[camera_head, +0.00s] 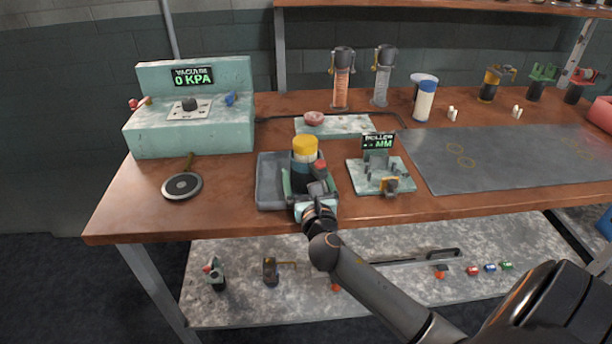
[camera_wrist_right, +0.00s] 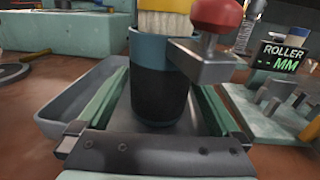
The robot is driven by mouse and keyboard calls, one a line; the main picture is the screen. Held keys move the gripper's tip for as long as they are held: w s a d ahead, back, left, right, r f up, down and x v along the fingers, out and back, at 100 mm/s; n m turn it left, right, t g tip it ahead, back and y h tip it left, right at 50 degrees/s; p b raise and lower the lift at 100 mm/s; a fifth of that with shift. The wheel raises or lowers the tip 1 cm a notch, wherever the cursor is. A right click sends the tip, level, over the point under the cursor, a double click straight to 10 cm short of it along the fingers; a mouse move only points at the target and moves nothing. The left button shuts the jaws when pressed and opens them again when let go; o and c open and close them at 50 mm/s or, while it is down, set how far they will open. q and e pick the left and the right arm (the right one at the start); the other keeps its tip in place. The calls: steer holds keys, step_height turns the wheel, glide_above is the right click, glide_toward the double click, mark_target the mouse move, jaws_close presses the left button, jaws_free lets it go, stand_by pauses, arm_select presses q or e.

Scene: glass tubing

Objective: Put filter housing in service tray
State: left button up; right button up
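The filter housing (camera_head: 304,157) appears to be the dark cup with a blue rim and a yellow-topped cream insert. It stands upright over the right part of the grey service tray (camera_head: 270,188). The wrist view shows its dark wall (camera_wrist_right: 160,95), with a grey block and red knob (camera_wrist_right: 216,15) at its upper right. My left gripper is out of view.
The roller fixture (camera_head: 378,172) stands close on the right. The vacuum station (camera_head: 190,118) is at the left, with a round dark disc tool (camera_head: 182,186) before it. A pale green plate (camera_head: 345,124) lies behind. The tray's left part is empty.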

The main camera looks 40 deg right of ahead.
steer(key=shift+r, duration=0.2)
steer(key=v, duration=1.2)
steer(key=shift+s, duration=0.1)
